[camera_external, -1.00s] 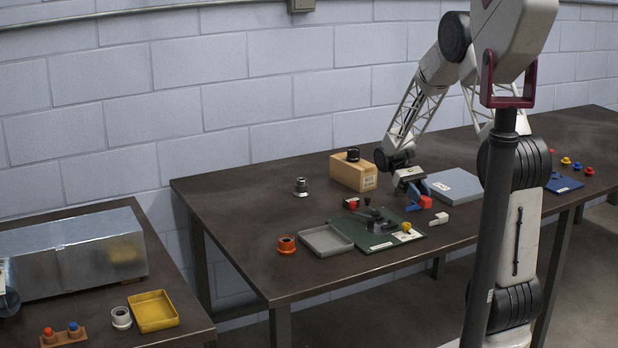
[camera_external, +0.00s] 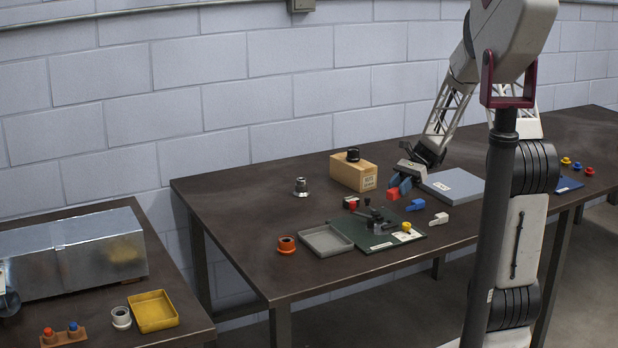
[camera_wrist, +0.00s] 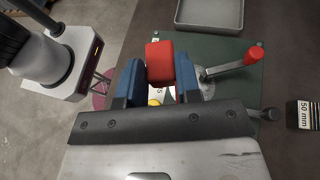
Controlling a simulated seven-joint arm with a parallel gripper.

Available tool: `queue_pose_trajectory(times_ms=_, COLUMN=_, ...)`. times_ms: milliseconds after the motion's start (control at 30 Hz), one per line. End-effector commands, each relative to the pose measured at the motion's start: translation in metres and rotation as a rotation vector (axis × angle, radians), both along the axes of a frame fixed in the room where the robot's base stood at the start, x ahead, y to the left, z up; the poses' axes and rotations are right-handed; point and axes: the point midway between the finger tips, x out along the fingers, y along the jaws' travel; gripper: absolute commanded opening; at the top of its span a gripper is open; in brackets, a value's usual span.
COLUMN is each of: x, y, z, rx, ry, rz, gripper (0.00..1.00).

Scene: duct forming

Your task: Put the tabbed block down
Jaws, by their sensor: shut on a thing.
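My gripper (camera_external: 398,187) is above the dark bench, just right of the wooden box, pointing down to the left. Its blue fingers are shut on a red block (camera_external: 393,194), which I take to be the tabbed block. In the wrist view the red block (camera_wrist: 160,62) sits between the two blue fingers (camera_wrist: 157,80) and sticks out past their tips. I cannot make out its tab, nor whether it touches the bench. A blue block (camera_external: 415,205) and a white block (camera_external: 439,219) lie on the bench to the right.
A green board (camera_external: 386,244) with a clamp (camera_external: 376,221) lies in front, beside a grey tray (camera_external: 327,241). The wooden box (camera_external: 354,173) stands behind left; a grey slab (camera_external: 452,187) lies right. A small block marked 50 mm (camera_wrist: 303,114) shows in the wrist view.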

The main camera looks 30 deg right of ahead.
Motion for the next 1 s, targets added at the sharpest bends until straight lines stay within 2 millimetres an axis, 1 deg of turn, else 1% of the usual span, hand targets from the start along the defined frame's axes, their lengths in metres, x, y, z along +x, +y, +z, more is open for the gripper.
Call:
queue_pose_trajectory(times_ms=100, x=0.008, y=0.001, z=0.008, rx=0.0, ry=-0.003, rz=-0.163, gripper=0.04)
queue_pose_trajectory(times_ms=267, x=0.02, y=0.0, z=0.019, rx=-0.001, ry=-0.003, rz=-0.388, gripper=0.04)
queue_pose_trajectory(times_ms=467, x=0.037, y=-0.006, z=0.034, rx=0.0, ry=-0.002, rz=-0.672, gripper=0.04)
queue_pose_trajectory(times_ms=667, x=0.053, y=-0.02, z=0.05, rx=0.0, ry=-0.003, rz=-0.944, gripper=0.04)
queue_pose_trajectory(times_ms=800, x=0.063, y=-0.033, z=0.061, rx=0.001, ry=-0.002, rz=-1.123, gripper=0.04)
queue_pose_trajectory(times_ms=1000, x=0.07, y=-0.048, z=0.07, rx=-0.001, ry=-0.001, rz=-1.285, gripper=0.04)
